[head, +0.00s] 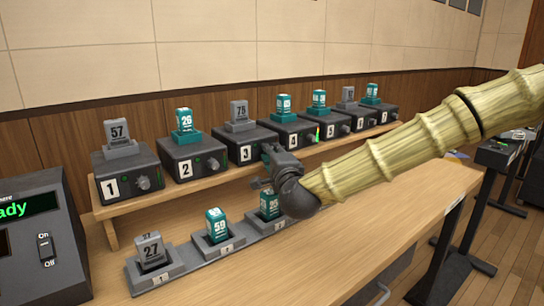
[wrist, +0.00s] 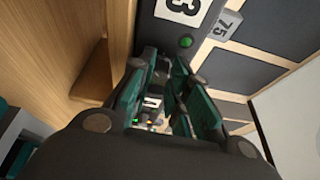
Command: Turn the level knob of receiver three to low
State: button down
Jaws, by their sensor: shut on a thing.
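Receiver three (head: 246,153) is a dark box marked 3 on the raised wooden shelf, with a grey block marked 75 on top. In the wrist view its dark front (wrist: 158,22) shows the label 3 and a lit green light. My gripper (head: 267,165) is at the right part of that front, reaching in from the right. In the wrist view my gripper (wrist: 164,68) has its teal-padded fingers close together against the front, shut on the level knob. The knob is hidden by the fingers, so its setting cannot be read.
Receiver two (head: 190,160) is left of receiver three and receiver four (head: 292,134) close on its right. A charging rack (head: 185,268) with several numbered packs stands in front. A console with a green display (head: 28,207) is at the left. The desk's right part is clear.

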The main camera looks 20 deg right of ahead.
jog(key=shift+f+n, duration=0.1)
jog(key=shift+n, duration=0.2)
jog(key=c, duration=1.3)
grip_release()
